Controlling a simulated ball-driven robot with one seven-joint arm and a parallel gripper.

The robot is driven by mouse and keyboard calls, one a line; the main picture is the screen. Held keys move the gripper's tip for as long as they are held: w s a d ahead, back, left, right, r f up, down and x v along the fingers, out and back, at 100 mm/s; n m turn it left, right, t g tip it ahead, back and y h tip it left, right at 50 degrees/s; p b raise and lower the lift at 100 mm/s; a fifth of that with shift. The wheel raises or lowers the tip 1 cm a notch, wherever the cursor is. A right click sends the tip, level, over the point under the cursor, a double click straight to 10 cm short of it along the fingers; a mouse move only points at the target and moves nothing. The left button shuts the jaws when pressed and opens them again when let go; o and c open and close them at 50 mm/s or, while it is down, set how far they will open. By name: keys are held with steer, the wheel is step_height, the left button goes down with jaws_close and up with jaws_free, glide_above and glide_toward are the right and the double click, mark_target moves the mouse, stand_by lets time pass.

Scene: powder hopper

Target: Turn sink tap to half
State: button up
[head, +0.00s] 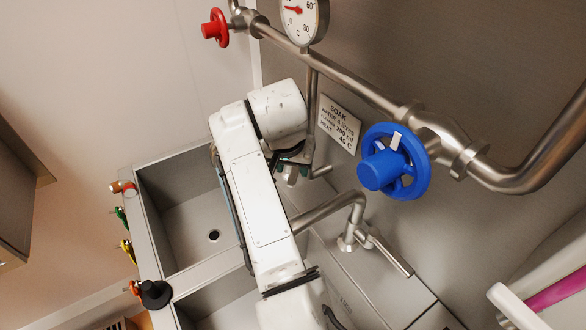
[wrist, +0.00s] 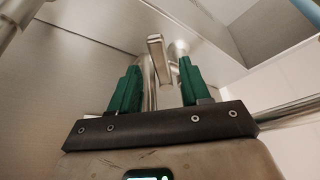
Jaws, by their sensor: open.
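A metal sink tap (head: 349,237) with a curved spout stands behind the double sink (head: 160,245), and its lever (head: 390,255) points to the lower right in the head view. My gripper (head: 292,165) is apart from that lever, farther back beside a vertical pipe, and partly hidden by my arm. A short metal bar (head: 321,171) sticks out close to it. In the wrist view my gripper (wrist: 157,82) is open, its green fingers either side of a metal bar with a squared end (wrist: 156,46). I cannot tell whether they touch it.
A blue handwheel (head: 380,165) and a red handwheel (head: 216,27) sit on the wall pipework, with a dial gauge (head: 302,18) above. A sign (head: 338,124) hangs behind my arm. Several coloured small taps, including a green one (head: 121,216), line the sink's left edge.

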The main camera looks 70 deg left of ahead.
steer(key=v, duration=0.8)
steer(key=shift+b, duration=0.45)
